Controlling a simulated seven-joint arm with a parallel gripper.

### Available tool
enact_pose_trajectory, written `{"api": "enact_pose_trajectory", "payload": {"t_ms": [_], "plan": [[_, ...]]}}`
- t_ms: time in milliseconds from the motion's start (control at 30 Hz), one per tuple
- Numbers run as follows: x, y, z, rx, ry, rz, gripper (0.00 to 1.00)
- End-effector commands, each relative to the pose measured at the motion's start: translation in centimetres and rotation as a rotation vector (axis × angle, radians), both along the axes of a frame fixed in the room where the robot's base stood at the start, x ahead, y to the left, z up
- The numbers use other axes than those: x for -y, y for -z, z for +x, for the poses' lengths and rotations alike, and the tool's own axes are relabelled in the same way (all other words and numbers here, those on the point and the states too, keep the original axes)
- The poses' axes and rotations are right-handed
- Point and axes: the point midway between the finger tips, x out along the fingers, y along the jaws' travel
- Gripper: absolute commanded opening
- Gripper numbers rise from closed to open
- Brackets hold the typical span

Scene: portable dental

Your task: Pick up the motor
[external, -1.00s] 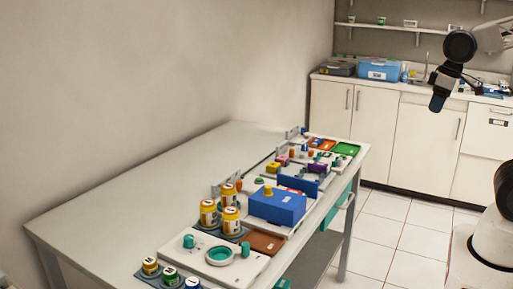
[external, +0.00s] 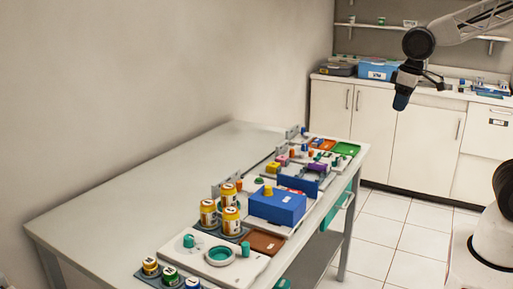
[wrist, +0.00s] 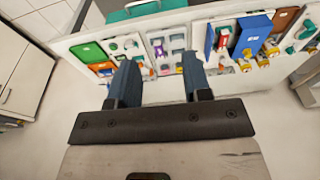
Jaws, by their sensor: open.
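I cannot tell for sure which thing is the motor. A blue box (external: 277,206) with a yellow knob on top stands on the table among several small parts. It also shows in the wrist view (wrist: 252,36), toward the upper right. A small purple part (external: 317,167) and a small yellow part (external: 273,167) sit farther back in the row. My gripper (external: 402,104) is in the air, to the right of the table in the external view. In the wrist view my gripper (wrist: 159,62) has its two fingers apart with nothing held between them.
The white table (external: 130,205) is bare along its wall side. Green (external: 346,149) and orange trays lie at the far end. A cabinet counter (external: 340,77) runs along the back wall.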

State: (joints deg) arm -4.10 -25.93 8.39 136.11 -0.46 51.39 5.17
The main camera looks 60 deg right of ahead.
Motion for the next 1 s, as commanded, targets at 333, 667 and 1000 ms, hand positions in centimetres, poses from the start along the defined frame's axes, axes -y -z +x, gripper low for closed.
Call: {"api": "enact_pose_trajectory", "payload": {"t_ms": [333,667,1000], "plan": [[-3.7,2.5,8.0,-0.049,-0.007,0.006,0.45],[-7.9,6.4,15.0,-0.091,-0.01,0.006,0.45],[-13.0,12.1,21.3,-0.134,-0.013,0.002,0.45]]}}
